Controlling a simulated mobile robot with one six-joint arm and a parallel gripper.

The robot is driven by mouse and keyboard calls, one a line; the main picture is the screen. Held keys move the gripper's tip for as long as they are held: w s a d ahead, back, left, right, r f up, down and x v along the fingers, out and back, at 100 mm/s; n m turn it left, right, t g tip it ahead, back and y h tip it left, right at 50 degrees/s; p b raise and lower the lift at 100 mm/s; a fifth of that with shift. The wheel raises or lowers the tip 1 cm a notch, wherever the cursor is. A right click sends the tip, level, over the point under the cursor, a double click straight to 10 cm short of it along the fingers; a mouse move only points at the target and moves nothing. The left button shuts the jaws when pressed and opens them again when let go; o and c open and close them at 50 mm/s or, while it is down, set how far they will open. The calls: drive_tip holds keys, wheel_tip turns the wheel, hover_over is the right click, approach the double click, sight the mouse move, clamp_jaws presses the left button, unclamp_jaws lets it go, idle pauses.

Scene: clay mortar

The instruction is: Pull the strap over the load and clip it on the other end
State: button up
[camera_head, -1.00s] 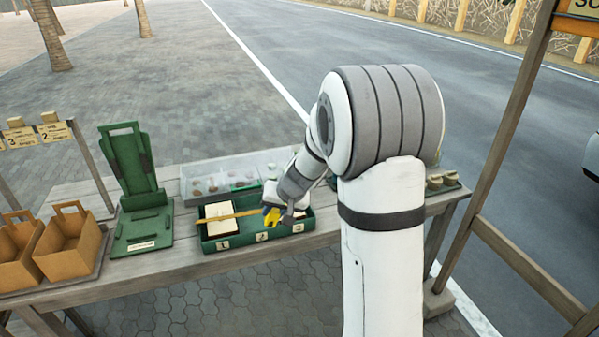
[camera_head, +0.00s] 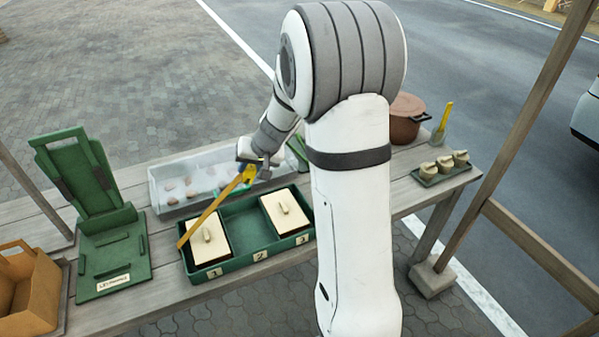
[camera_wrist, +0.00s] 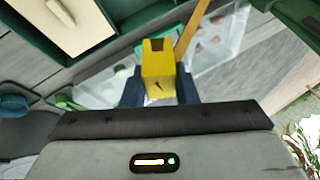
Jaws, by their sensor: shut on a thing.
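My gripper (camera_head: 262,168) is shut on the yellow clip (camera_wrist: 158,68) at the end of the strap, seen between my dark fingers (camera_wrist: 158,88) in the wrist view. The yellow-tan strap (camera_head: 213,211) slants from the left end of the green tray (camera_head: 240,262) up to my gripper, taut-looking. The tray has compartments marked 1, 2 and 3. One cream block with a small handle (camera_head: 208,238) lies in compartment 1 and another cream block (camera_head: 285,212) in compartment 3; the middle one looks empty. The strap passes above the left block. I cannot make out a catch at the tray's right end.
A clear bin (camera_head: 170,185) with small pieces stands behind the tray. A green upright stand (camera_head: 110,260) and a brown carton (camera_head: 35,300) are at left. A brown pot (camera_head: 404,118) and a small tray of pale pieces (camera_head: 450,175) are at right. My arm hides part of the table.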

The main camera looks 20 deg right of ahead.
drive_tip(key=d+f+n+h+b, duration=0.1)
drive_tip(key=d+f+b, duration=0.1)
drive_tip(key=d, duration=0.3)
drive_tip(key=s+d+f+n+h+b, duration=0.1)
drive_tip(key=d+f+b, duration=0.1)
drive_tip(key=d, duration=0.3)
drive_tip(key=s+d+f+n+h+b, duration=0.1)
drive_tip(key=d+f+b, duration=0.1)
drive_tip(key=d+f, duration=0.2)
drive_tip(key=shift+s+d+f+g, duration=0.1)
drive_tip(key=shift+d+g, duration=0.1)
drive_tip(key=shift+d, duration=0.25)
drive_tip(key=shift+s+d+f+g, duration=0.1)
drive_tip(key=shift+d+g, duration=0.1)
drive_tip(key=shift+d, duration=0.25)
drive_tip(key=shift+f+b, duration=1)
drive_tip(key=shift+f, duration=0.95)
drive_tip(key=shift+f+b, duration=0.2)
drive_tip(key=shift+b, duration=0.25)
drive_tip(key=shift+f+b, duration=1.25)
drive_tip(key=shift+b, duration=0.7)
